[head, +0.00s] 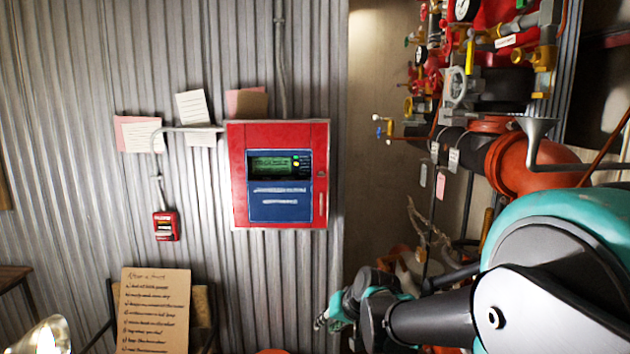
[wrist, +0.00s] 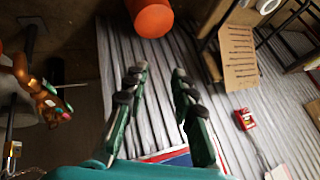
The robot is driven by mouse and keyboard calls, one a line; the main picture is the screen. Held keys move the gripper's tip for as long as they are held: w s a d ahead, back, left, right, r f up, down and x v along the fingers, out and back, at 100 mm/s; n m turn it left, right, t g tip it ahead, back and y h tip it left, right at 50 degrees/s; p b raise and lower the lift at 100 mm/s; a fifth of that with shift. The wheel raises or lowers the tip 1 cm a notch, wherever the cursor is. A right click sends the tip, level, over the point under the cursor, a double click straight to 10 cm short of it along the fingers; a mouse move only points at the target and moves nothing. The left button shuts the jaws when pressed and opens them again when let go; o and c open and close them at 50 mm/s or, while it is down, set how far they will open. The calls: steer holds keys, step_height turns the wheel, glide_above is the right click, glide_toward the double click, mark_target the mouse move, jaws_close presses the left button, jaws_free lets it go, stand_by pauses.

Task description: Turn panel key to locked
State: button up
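The red alarm panel (head: 235,175) is mounted on the corrugated metal wall. It has a small screen (head: 272,165) and a blue face with white lettering. A small lock-like spot (head: 321,173) shows on its right edge; I cannot make out a key or its position. My gripper (head: 335,318) is below and to the right of the panel, apart from it. In the wrist view, my gripper's two green fingers (wrist: 157,85) are spread with nothing between them. Part of the red and blue panel (wrist: 178,157) shows behind the finger bases, mostly hidden.
A red pull station (head: 166,226) is on the wall left of the panel; it also shows in the wrist view (wrist: 245,119). A cardboard sign (head: 155,310) stands below. Red pipes and valves (head: 530,150) crowd the right. An orange cylinder (wrist: 150,17) lies beyond my fingers.

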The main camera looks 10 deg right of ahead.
mark_target(323, 176)
steer(key=w+a+r+m+t+y, duration=0.1)
steer(key=w+r+m+t+y, duration=0.15)
steer(key=w+r, duration=0.6)
steer(key=w+d+r+m+t+h, duration=0.1)
steer(key=w+d+r+m+t, duration=0.4)
steer(key=r, duration=0.6)
steer(key=w+d+r+m+t+h, duration=0.1)
steer(key=w+d+r+m+t, duration=0.2)
steer(key=w+d+r+m, duration=0.45)
steer(key=shift+n+y, duration=0.25)
steer(key=shift+n, duration=0.65)
steer(key=r+x, duration=0.1)
steer(key=x, duration=0.5)
steer(key=a+r+x, duration=0.1)
steer(key=x, duration=0.4)
steer(key=a+r+x, duration=0.1)
steer(key=x, duration=0.5)
steer(key=shift+w+r, duration=0.1)
steer(key=shift+r, duration=0.15)
steer(key=shift+c, duration=0.6)
jaws_close()
